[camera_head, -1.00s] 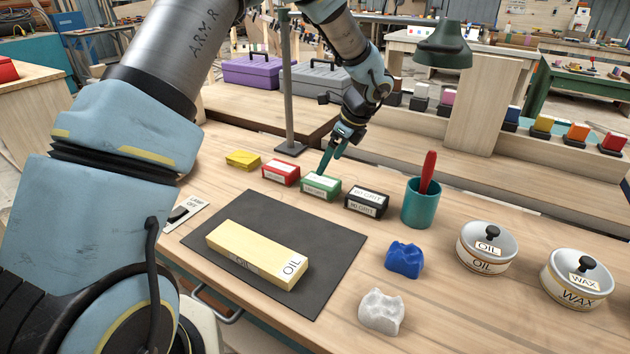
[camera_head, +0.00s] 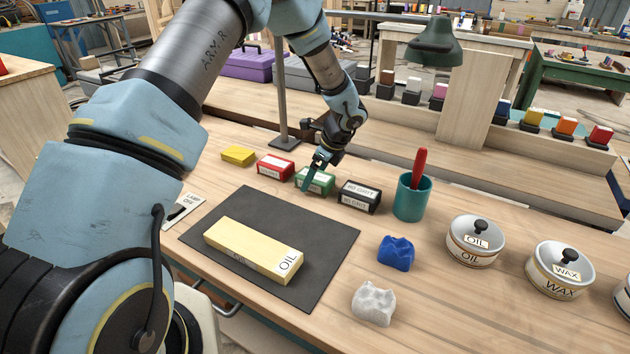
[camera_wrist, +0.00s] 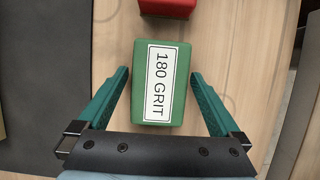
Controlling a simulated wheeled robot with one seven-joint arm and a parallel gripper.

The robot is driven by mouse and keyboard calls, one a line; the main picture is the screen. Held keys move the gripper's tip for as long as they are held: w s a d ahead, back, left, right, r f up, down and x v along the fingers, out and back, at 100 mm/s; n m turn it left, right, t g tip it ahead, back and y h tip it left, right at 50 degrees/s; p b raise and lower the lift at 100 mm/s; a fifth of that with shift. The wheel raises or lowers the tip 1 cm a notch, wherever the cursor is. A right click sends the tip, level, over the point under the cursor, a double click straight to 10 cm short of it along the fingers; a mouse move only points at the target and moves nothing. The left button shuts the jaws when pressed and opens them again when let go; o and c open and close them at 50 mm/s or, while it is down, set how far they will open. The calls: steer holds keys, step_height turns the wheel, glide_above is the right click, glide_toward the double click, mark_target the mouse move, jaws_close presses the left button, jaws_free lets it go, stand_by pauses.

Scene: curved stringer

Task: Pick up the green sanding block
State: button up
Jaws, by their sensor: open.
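The green sanding block (camera_head: 318,182) stands in a row of blocks at the back of the workbench. In the wrist view the green block (camera_wrist: 159,82) shows its white "180 GRIT" label and lies between the two teal fingers. My gripper (camera_head: 312,180) is at the block, pointing down at it, and partly covers it in the head view. In the wrist view my gripper (camera_wrist: 160,90) is open, with one finger on each side of the block and a gap on both sides. I cannot tell the exact height of the fingertips.
A red block (camera_head: 275,167) is left of the green one, and a black block (camera_head: 358,196) is right. A yellow block (camera_head: 238,155) is farther left. A teal cup (camera_head: 411,200) stands right of the black block. A dark mat (camera_head: 325,240) with a large oil stone lies in front.

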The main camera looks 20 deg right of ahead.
steer(key=shift+f, duration=0.25)
steer(key=shift+c, duration=0.2)
stand_by(0.3)
steer(key=c, duration=1.3)
step_height(320, 180, up, 10)
steer(key=shift+r+b, duration=0.25)
steer(key=shift+b, duration=0.95)
